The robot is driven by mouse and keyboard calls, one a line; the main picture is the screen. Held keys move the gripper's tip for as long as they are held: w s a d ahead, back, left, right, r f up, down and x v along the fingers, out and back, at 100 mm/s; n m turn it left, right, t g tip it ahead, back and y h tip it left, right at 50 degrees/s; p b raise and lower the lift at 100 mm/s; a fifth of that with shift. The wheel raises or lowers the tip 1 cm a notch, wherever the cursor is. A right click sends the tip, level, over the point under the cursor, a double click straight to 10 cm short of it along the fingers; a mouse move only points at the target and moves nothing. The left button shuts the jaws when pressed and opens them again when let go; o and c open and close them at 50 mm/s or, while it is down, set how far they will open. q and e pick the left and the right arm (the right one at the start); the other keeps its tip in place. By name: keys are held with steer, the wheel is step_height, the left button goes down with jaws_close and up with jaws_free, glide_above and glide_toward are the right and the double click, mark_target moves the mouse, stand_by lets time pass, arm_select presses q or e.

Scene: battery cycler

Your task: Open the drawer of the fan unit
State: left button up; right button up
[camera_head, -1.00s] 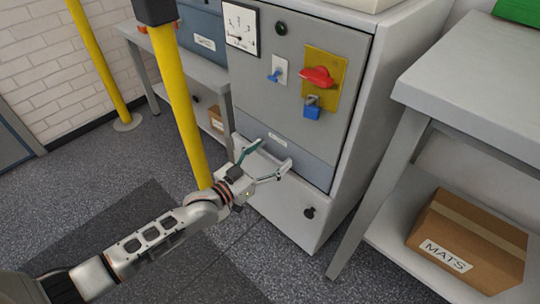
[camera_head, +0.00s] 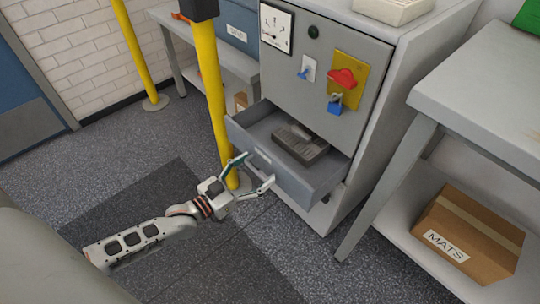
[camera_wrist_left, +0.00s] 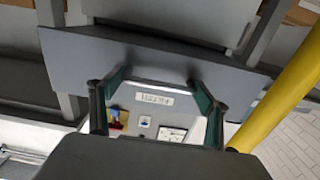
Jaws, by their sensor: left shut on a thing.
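The fan unit (camera_head: 378,52) is a grey cabinet with a gauge, a red switch on a yellow plate and a blue padlock. Its drawer (camera_head: 298,187) stands pulled out, showing a dark grey device (camera_head: 300,143) inside. My right gripper is not in view.
A yellow post (camera_head: 212,95) stands just left of the drawer. At the right is a grey table (camera_head: 480,85) with a MATS box (camera_head: 468,235) on its lower shelf. A blue box (camera_head: 236,22) sits on a bench behind. The floor in front is clear.

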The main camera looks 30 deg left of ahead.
arm_select(q)
steer(key=p+v, duration=0.1)
steer(key=v, duration=0.8)
steer(key=shift+p, duration=0.3)
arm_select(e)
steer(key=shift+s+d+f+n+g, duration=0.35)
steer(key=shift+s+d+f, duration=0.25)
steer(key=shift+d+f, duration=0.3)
arm_select(q)
steer(key=o, duration=1.4)
steer(key=v, duration=1.2)
steer(key=shift+r, duration=0.1)
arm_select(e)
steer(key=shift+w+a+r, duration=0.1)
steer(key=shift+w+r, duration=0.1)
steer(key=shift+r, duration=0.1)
